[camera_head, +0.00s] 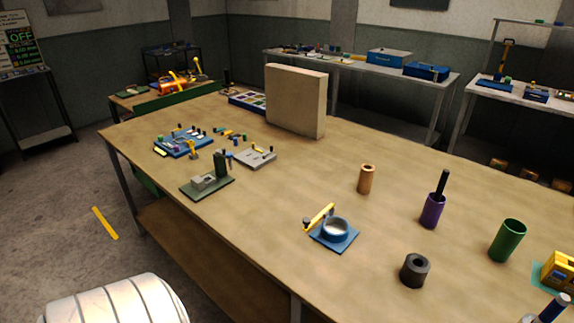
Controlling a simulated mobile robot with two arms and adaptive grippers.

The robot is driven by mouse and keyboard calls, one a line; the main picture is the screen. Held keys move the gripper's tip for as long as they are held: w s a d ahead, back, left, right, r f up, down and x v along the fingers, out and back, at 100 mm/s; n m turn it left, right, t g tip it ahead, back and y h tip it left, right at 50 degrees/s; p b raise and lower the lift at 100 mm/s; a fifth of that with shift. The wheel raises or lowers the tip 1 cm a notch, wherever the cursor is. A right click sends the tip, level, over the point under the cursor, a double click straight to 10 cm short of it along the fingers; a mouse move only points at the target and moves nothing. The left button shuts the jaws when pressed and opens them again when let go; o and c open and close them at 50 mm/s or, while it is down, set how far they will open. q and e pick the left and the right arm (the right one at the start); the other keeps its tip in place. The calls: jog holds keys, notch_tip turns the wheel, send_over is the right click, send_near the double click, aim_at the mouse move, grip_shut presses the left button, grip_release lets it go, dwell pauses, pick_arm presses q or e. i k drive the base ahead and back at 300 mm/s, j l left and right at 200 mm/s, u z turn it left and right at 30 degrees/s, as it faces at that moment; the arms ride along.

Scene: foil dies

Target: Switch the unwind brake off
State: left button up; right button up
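I cannot tell for sure which thing is the unwind brake. A dark sign board (21,45) at the far left shows "OFF" in large green letters, with smaller lines too fine to read. An orange device with yellow arms (179,84) stands on a low green-edged bench behind the table's far left end. A blue base with a round metal cup and a yellow lever (334,232) sits at the middle front of the table; the lever slants up to the right. Neither of my grippers is in view.
The long wooden table (285,200) fills the middle. It bears a beige upright block (296,101), a green-based fixture (207,183), a blue tray of small parts (184,142), and a brown (367,180), a purple (432,212) and a green cylinder (507,241). Floor is open at left.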

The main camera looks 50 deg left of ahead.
aim_at(306, 221)
jog(key=u, duration=1.25)
jog(key=k+j, duration=0.05)
